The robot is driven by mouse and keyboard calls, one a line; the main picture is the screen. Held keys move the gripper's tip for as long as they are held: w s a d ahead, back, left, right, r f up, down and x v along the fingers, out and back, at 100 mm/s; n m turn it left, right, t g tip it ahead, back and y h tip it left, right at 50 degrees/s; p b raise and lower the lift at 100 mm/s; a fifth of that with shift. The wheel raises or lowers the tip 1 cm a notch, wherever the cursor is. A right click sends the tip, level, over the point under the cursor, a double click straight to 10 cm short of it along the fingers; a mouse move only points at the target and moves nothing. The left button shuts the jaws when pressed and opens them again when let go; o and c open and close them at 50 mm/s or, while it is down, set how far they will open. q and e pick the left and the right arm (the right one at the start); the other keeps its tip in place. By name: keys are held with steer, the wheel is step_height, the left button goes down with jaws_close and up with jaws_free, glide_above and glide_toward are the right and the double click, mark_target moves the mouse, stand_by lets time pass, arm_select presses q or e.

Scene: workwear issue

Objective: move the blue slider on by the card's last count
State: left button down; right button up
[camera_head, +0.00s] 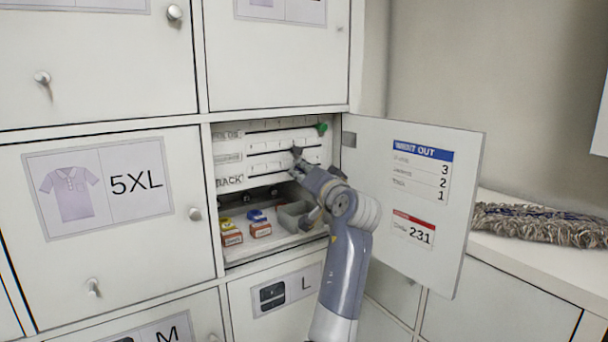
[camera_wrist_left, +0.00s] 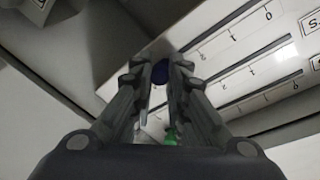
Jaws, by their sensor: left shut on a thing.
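The blue slider (camera_wrist_left: 160,72) shows as a dark blue knob between the fingertips of my left gripper (camera_wrist_left: 160,85) in the wrist view. In the head view my left gripper (camera_head: 298,158) is shut at the slotted white panel (camera_head: 262,146) inside the open locker and hides the knob. The panel has several horizontal slots with printed marks. The green knob (camera_head: 321,128) sits at the right end of the top slot and also shows in the wrist view (camera_wrist_left: 170,137). The card (camera_head: 420,170) on the open door reads 3, 2, 1 downward, its last count 1. My right gripper is not in view.
Below the panel, a shelf holds small yellow-red (camera_head: 231,232) and blue-red (camera_head: 259,224) items and a grey bin (camera_head: 293,215). The open door (camera_head: 440,235) stands right of my arm. A red-headed card (camera_head: 413,229) reads 231. A mop head (camera_head: 540,225) lies on the right counter.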

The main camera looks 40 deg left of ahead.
arm_select(q)
steer(key=c, duration=1.7)
jaws_free()
steer(key=shift+s+a, duration=0.2)
steer(key=shift+s, duration=0.25)
steer(key=shift+o, duration=0.8)
steer(key=shift+w+d, duration=0.2)
steer(key=shift+w, duration=0.1)
steer(key=v, duration=1.2)
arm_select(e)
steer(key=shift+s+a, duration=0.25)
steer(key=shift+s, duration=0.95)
arm_select(q)
steer(key=shift+f, duration=0.1)
